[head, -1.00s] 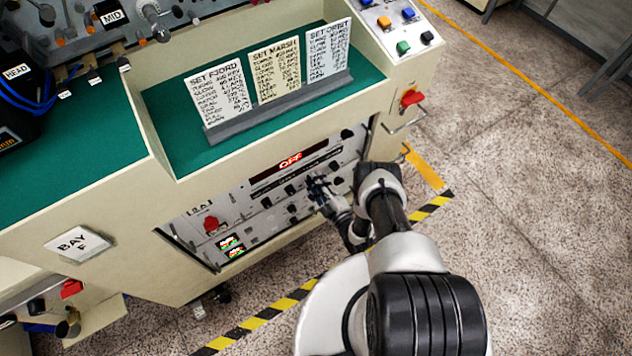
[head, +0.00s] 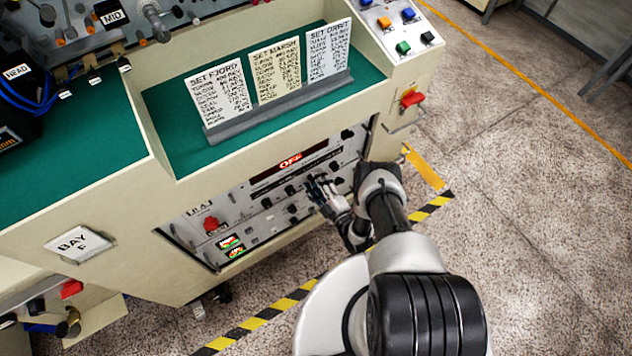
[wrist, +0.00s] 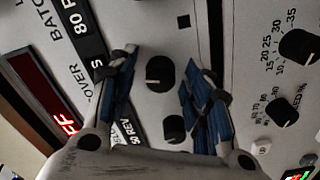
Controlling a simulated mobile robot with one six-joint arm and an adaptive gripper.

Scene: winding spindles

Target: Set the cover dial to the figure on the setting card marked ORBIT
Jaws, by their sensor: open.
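The ORBIT setting card (head: 328,50) stands rightmost of three cards on the green ledge; its lines are too small to read surely. My gripper (head: 322,186) is at the control panel (head: 262,205) on the cabinet front. In the wrist view my gripper (wrist: 162,75) is open, its blue-padded fingers either side of a black knob (wrist: 160,73), with no clear contact. A second black knob (wrist: 174,128) lies nearer the palm. To the right are a scaled knob (wrist: 300,46) marked 15 to 35 and a smaller scaled knob (wrist: 282,110). I cannot tell which is the cover dial.
A red display (head: 290,161) reads OFF above the knobs. The FJORD card (head: 218,96) and MARSH card (head: 276,72) share the grey holder (head: 280,108). Floor to the right is clear.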

